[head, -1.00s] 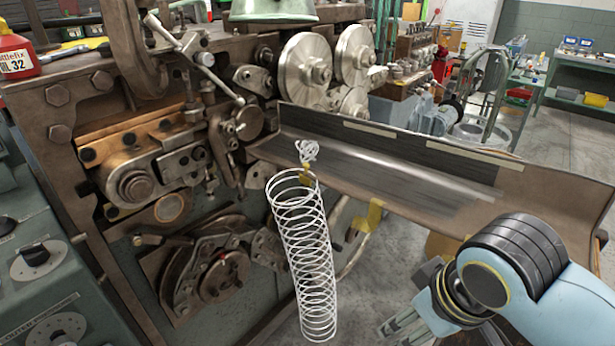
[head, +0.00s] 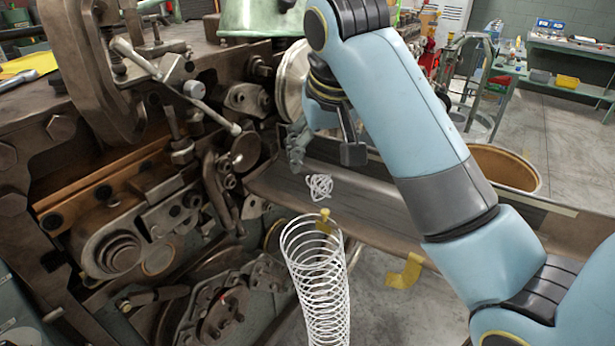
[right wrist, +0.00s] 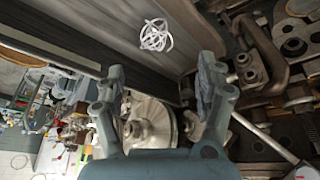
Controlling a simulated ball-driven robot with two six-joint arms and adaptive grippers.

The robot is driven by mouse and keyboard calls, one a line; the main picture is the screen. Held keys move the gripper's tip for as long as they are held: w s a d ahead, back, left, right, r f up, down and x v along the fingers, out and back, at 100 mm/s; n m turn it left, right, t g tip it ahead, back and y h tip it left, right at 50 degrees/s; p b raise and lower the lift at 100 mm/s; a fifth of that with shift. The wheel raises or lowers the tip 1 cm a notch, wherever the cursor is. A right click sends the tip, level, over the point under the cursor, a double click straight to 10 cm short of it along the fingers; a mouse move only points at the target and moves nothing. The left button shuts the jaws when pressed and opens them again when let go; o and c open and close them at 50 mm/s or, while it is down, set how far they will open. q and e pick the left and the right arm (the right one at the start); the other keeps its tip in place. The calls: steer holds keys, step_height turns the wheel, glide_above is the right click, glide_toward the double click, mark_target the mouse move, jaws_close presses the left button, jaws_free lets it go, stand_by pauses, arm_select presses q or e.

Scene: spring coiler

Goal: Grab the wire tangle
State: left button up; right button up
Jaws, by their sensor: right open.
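The wire tangle (head: 318,187) is a small white knot of wire at the near left end of the metal trough (head: 370,205). It also shows in the right wrist view (right wrist: 156,34), up and between the fingers. My right gripper (head: 296,148) is above and just behind the tangle in the head view, its fingers pointing down. In the right wrist view the fingers (right wrist: 160,85) are spread wide with nothing between them, and the tangle lies beyond their tips. My left gripper is not in view.
A long white coil spring (head: 318,285) hangs or stands just in front of the trough end, below the tangle. The coiling machine (head: 110,200) with its levers and rollers crowds the left side. A yellow bracket (head: 405,271) sticks out under the trough.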

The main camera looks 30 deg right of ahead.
mark_target(320, 180)
steer(key=f, duration=0.3)
steer(key=shift+d+f, duration=0.15)
steer(key=shift+d, duration=0.25)
steer(key=shift+w+f, duration=0.3)
steer(key=p+x, duration=0.1)
steer(key=x, duration=0.3)
steer(key=shift+w+d+f+p, duration=0.15)
steer(key=shift+w+p, duration=0.1)
steer(key=shift+p, duration=0.15)
steer(key=shift+w+d+f, duration=0.1)
steer(key=shift+w+f, duration=0.1)
steer(key=shift+f, duration=0.2)
steer(key=shift+c, duration=0.4)
steer(key=shift+s, duration=0.1)
steer(key=c, duration=0.4)
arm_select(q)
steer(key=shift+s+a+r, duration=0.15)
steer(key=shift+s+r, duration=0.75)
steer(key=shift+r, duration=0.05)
arm_select(e)
steer(key=c, duration=0.8)
